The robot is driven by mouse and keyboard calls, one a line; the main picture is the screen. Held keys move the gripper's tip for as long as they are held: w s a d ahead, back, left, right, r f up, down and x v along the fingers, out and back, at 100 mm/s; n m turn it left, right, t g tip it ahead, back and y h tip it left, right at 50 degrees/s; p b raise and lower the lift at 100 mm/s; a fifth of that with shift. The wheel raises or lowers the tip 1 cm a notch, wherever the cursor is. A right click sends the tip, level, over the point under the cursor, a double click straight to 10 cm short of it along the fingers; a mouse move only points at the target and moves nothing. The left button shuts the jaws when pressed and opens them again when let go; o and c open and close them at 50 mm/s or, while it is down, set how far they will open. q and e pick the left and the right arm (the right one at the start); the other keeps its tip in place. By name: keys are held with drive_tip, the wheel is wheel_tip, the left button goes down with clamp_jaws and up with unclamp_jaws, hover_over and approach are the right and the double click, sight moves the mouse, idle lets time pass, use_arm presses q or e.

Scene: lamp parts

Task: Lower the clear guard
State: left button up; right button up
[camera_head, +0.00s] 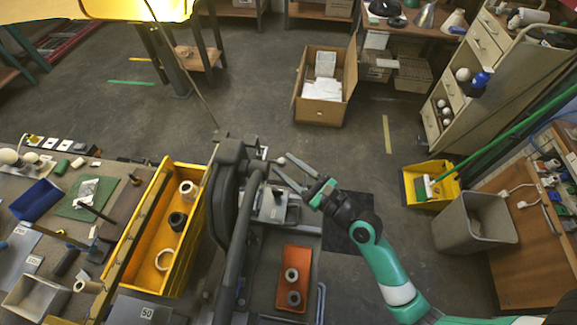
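My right gripper (283,165) is open, its two fingers spread and pointing left toward a dark grey machine (228,185). A small grey block-shaped part (272,205) of the machine lies just below and left of the fingers. I see nothing between the fingers, and I cannot tell whether they touch the machine. A clear guard cannot be made out; it is see-through or too small to tell from the machine. My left gripper is not in view.
A yellow bin (160,235) with several rings stands left of the machine. An orange tray (295,275) with rings lies below the gripper. A cluttered workbench (105,170) fills the left. A cardboard box (325,90) and a grey waste bin (475,222) stand on the floor.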

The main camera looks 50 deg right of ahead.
clamp_jaws()
idle(1.1)
